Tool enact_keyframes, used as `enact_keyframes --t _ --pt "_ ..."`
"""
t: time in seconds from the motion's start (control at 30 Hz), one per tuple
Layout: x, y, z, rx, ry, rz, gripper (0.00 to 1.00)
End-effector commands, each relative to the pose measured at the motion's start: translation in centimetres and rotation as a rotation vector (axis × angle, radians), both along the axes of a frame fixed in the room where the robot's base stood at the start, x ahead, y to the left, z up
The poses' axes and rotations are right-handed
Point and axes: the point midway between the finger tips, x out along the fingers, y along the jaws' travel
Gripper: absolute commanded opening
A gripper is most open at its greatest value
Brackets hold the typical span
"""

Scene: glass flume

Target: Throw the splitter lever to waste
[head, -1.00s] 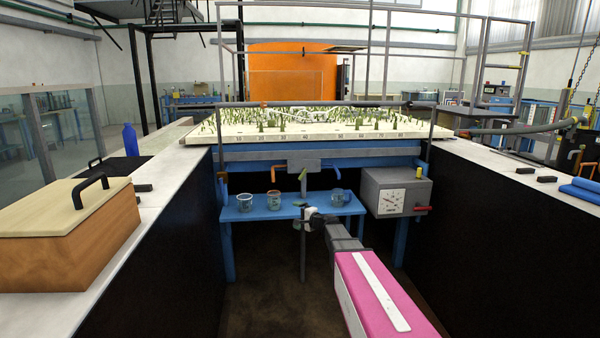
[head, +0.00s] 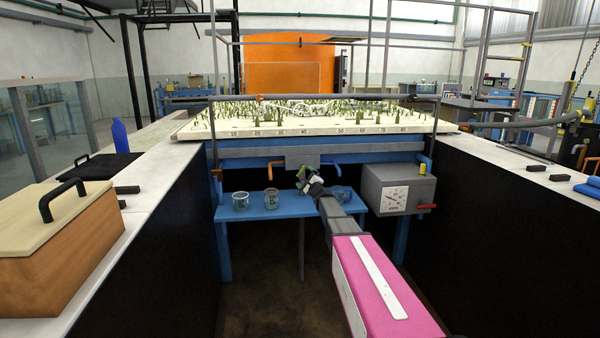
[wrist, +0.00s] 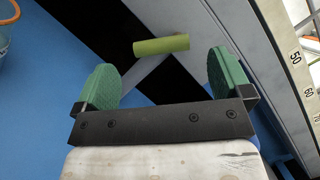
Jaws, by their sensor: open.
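The splitter lever's yellow-green cylindrical grip (wrist: 161,45) shows in the wrist view, on a pale grey arm. My gripper (wrist: 162,65) is open, with a green pad on each side of the view and the grip lying between and just beyond them. No contact is visible. In the head view my gripper (head: 308,177) is in front of the grey plate (head: 302,157) under the model bed, and it hides the lever there. No waste marking is readable.
Beakers (head: 240,201) stand on the blue shelf (head: 256,213) below. An orange handle (head: 275,166) and a blue handle (head: 331,164) flank the plate. A grey gauge box (head: 399,190) is at right. Dark side walls bound the bay.

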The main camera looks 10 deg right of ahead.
Motion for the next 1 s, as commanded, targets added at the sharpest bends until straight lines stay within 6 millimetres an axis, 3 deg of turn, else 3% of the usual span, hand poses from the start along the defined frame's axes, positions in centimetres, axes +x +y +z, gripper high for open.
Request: enact_keyframes --t 0.1,0.3,0.7,0.77,0.87,1.0 --pt "2.5 0.7 0.4 0.0 0.0 0.0 0.97" --pt "5.4 1.7 1.2 0.0 -0.001 0.001 0.97" --pt "6.2 2.1 1.5 0.0 0.0 0.0 0.97" --pt "6.2 2.1 1.5 -0.001 0.0 0.0 0.81" --pt "6.2 2.1 1.5 -0.001 0.0 0.0 0.48" --pt "6.2 2.1 1.5 -0.001 0.0 0.0 0.47"
